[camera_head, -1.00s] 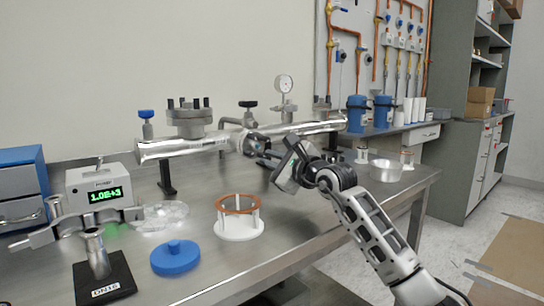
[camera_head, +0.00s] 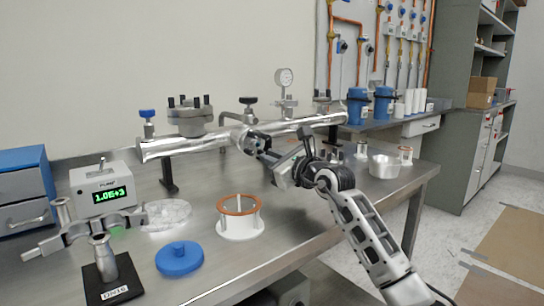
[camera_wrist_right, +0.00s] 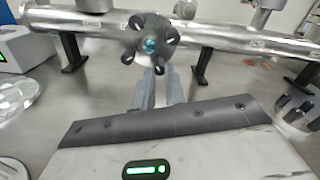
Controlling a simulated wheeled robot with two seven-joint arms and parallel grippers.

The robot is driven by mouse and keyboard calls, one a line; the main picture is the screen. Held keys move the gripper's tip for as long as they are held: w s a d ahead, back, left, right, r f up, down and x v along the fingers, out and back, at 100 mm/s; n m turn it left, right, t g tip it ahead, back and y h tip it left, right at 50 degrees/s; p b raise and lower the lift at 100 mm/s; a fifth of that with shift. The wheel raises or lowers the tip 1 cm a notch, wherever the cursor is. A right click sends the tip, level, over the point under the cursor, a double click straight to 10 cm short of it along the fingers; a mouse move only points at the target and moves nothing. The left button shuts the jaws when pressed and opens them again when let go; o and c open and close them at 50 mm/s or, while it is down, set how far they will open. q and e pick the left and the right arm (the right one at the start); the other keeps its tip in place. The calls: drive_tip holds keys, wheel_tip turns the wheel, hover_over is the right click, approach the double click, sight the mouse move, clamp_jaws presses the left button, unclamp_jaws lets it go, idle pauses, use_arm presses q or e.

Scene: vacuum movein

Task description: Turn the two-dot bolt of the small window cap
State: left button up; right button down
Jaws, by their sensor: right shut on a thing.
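The small window cap (camera_wrist_right: 151,46) is a round flange with a bluish centre and several dark bolts around it. It faces me on the front of the shiny horizontal tube (camera_head: 185,145); in the head view the cap (camera_head: 243,139) is partly hidden by my gripper. My right gripper (camera_wrist_right: 158,72) is shut on the bolt at the cap's lower edge, its narrow fingers close together. In the head view the right gripper (camera_head: 262,148) points left at the cap. The dots on the bolts are too small to make out. My left gripper is not in view.
A white ring stand (camera_head: 240,229), a blue lid (camera_head: 180,261), a DN16 stand (camera_head: 112,283) and a gauge box (camera_head: 102,191) stand on the bench left of my arm.

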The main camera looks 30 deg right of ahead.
drive_tip(key=c, duration=1.4)
unclamp_jaws()
drive_tip(key=shift+c, duration=0.2)
drive_tip(key=shift+s+d, duration=0.1)
drive_tip(key=shift+s, duration=0.2)
drive_tip(key=s, duration=0.9)
drive_tip(key=s+d, duration=0.1)
drive_tip(key=s, duration=0.4)
drive_tip(key=shift+s+f, duration=0.1)
drive_tip(key=shift+s, duration=0.55)
